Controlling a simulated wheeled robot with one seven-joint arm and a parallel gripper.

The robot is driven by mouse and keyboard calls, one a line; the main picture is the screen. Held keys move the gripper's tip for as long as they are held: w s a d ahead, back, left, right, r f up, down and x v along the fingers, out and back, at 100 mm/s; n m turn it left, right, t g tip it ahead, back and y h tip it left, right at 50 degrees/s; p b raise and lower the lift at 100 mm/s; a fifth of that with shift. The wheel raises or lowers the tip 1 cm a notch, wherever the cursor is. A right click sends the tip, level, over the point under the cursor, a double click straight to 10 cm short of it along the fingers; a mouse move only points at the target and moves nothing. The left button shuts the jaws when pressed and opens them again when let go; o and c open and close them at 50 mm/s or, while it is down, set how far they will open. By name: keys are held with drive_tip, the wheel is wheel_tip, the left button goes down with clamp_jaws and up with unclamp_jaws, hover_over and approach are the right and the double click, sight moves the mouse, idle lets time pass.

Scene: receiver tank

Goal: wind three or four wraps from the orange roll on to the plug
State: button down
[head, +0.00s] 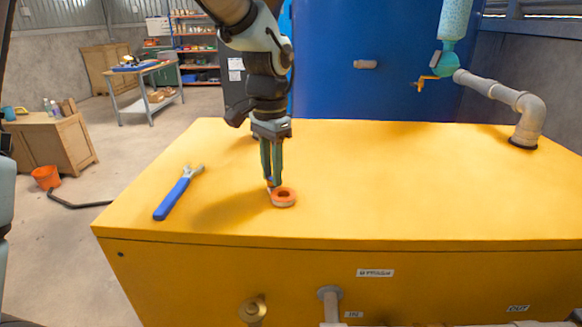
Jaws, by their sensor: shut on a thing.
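The orange roll (285,198) is a small ring lying flat on, or just above, the yellow tank top. My gripper (272,184) points straight down, its fingers shut on the left rim of the roll. The exact contact is small and partly hidden by the fingers. A brass round fitting (253,309) shows at the bottom on the tank's front face; I cannot tell whether it is the plug. No other plug is clear in this view.
A blue-handled wrench (178,193) lies on the yellow tank top (400,190) to the left. A grey pipe (528,118) enters the top at the far right. A grey pipe stub (329,295) sticks out of the front. The right half of the top is clear.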

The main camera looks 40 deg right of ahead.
drive_tip(key=s+a, duration=0.1)
drive_tip(key=a, duration=0.1)
drive_tip(key=s+a, duration=0.2)
drive_tip(key=shift+s+a, duration=0.1)
drive_tip(key=shift+s, duration=0.1)
drive_tip(key=s, duration=0.1)
drive_tip(key=s+d, duration=0.1)
drive_tip(key=s, duration=0.1)
drive_tip(key=s+d, duration=0.1)
drive_tip(key=shift+s+d, duration=0.15)
drive_tip(key=shift+s, duration=0.1)
wheel_tip(320, 180, up, 6)
drive_tip(key=p, duration=0.5)
drive_tip(key=shift+d, duration=0.2)
